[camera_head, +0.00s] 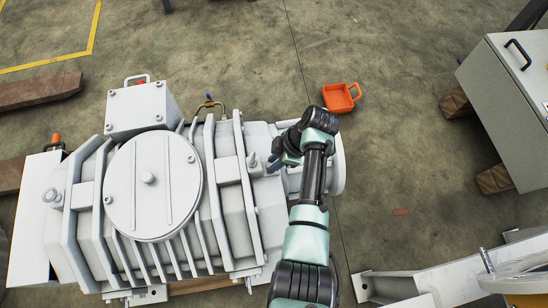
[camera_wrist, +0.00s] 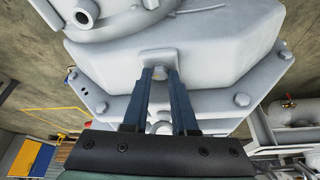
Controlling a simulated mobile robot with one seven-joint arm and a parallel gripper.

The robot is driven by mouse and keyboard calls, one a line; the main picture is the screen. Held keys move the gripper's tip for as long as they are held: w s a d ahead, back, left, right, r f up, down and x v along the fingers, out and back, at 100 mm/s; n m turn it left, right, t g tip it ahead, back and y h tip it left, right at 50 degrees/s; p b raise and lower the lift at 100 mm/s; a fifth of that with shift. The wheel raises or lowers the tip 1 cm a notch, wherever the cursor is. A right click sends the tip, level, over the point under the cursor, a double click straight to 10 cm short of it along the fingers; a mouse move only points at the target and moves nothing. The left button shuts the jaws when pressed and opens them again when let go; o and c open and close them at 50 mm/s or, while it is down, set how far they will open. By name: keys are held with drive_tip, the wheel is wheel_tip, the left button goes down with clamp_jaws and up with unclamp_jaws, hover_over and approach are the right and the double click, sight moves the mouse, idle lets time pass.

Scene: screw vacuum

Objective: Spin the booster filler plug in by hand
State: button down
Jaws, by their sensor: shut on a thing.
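The large grey vacuum pump (camera_head: 225,215) lies across the left and middle of the head view. My gripper (camera_head: 274,163) reaches its right end from the right. In the wrist view my gripper's two blue fingers (camera_wrist: 160,74) point at a raised pad (camera_wrist: 172,56) on the pale housing. They are shut on a small light plug (camera_wrist: 160,73), seen only in part between the tips. The plug is at or close to the pad; its thread and any hole are hidden, so I cannot tell how far it is seated.
An orange bin (camera_head: 341,98) stands on the floor beyond my arm. A grey cabinet (camera_head: 515,100) is at the upper right and a pale metal frame (camera_head: 440,280) at the lower right. Floor between them is mostly clear. Bolt heads (camera_wrist: 242,99) stick up near my fingers.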

drive_tip(key=c, duration=0.7)
unclamp_jaws()
drive_tip(key=p+v, duration=0.4)
drive_tip(key=v, duration=0.9)
